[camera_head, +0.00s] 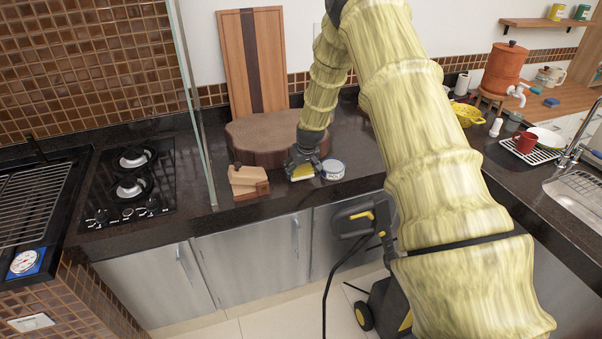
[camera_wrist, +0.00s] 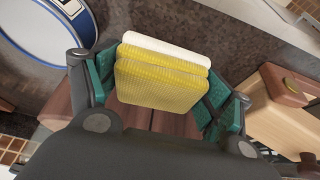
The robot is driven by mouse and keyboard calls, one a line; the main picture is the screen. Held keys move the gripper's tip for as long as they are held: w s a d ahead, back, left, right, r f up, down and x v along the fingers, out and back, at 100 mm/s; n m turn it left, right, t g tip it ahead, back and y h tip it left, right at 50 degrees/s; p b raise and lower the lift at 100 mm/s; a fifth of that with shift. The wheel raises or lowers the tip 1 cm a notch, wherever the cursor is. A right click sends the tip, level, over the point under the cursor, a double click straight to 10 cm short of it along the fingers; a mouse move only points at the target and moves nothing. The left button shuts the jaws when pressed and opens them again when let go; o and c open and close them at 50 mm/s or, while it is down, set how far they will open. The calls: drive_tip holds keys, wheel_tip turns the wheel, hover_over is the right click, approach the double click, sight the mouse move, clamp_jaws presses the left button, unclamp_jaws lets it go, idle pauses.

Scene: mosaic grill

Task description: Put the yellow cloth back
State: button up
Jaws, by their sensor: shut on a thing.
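The yellow cloth (camera_wrist: 162,80), folded and ribbed with a white edge layer, sits between the teal finger pads of my gripper (camera_wrist: 160,90) in the wrist view. The fingers are shut on it from both sides. In the head view my gripper (camera_head: 303,165) points down over the dark counter, and the cloth (camera_head: 302,173) shows as a small yellow and white patch under it. It is low at the counter, but I cannot tell whether it touches the surface.
A wooden box (camera_head: 248,181) stands just left of the cloth, and a round blue-and-white tin (camera_head: 333,169) just right. A thick round wooden block (camera_head: 262,138) is behind. A glass panel (camera_head: 191,90) and cooktop (camera_head: 131,185) are further left. Bare counter (camera_head: 360,155) lies right of the tin.

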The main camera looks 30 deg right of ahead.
drive_tip(key=shift+f+p, duration=0.6)
drive_tip(key=shift+f, duration=0.7)
drive_tip(key=o, duration=1)
drive_tip(key=shift+f, duration=0.1)
drive_tip(key=shift+c, duration=0.2)
